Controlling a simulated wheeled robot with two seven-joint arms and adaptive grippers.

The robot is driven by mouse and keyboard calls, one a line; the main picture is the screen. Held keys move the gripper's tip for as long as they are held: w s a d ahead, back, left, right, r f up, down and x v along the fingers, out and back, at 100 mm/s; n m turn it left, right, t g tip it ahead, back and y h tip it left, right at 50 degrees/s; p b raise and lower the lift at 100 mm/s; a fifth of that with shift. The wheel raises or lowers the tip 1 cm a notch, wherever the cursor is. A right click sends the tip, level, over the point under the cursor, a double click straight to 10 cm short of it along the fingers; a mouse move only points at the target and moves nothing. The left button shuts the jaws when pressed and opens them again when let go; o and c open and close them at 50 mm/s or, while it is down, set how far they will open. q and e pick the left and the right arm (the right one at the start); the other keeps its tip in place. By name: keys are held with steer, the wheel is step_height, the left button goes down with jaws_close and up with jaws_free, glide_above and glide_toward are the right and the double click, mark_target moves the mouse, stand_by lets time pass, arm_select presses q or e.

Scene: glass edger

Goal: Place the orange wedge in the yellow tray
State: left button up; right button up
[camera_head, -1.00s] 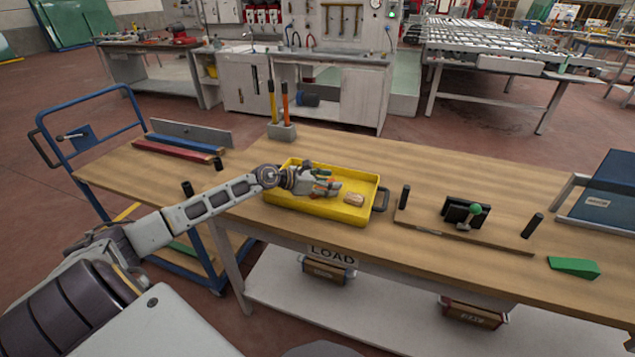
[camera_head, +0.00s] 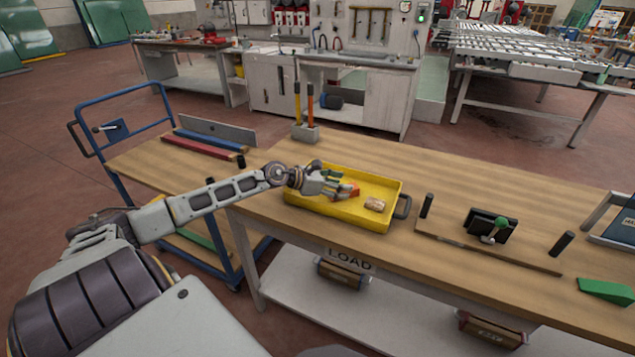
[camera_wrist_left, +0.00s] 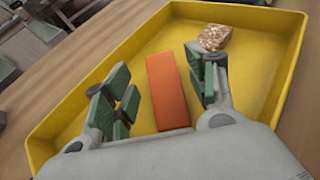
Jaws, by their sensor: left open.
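The yellow tray (camera_head: 342,215) stands on the wooden bench, and its inside fills much of the left wrist view (camera_wrist_left: 105,75). The orange wedge (camera_wrist_left: 168,92) lies inside the tray, long side pointing away from my wrist. It shows partly in the head view (camera_head: 352,190), beside my fingers. My left gripper (camera_head: 338,187) reaches over the tray's left side. In the left wrist view its green-padded fingers (camera_wrist_left: 160,88) are spread on either side of the wedge, with gaps showing on both sides. My right gripper is not in view.
A tan speckled block (camera_head: 375,204) lies in the tray right of the wedge. A holder with upright tools (camera_head: 305,132) stands behind the tray.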

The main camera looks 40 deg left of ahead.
arm_select(q)
steer(key=shift+v, duration=1.35)
steer(key=shift+s+a+r, duration=0.25)
steer(key=shift+s, duration=0.35)
steer(key=shift+s+a+r+p, duration=0.3)
steer(key=shift+s+a+p, duration=0.1)
steer(key=shift+s, duration=0.15)
steer(key=shift+v, duration=0.85)
steer(key=shift+s+a+r, duration=0.1)
steer(key=shift+s+r, duration=0.05)
steer(key=shift+s, duration=0.1)
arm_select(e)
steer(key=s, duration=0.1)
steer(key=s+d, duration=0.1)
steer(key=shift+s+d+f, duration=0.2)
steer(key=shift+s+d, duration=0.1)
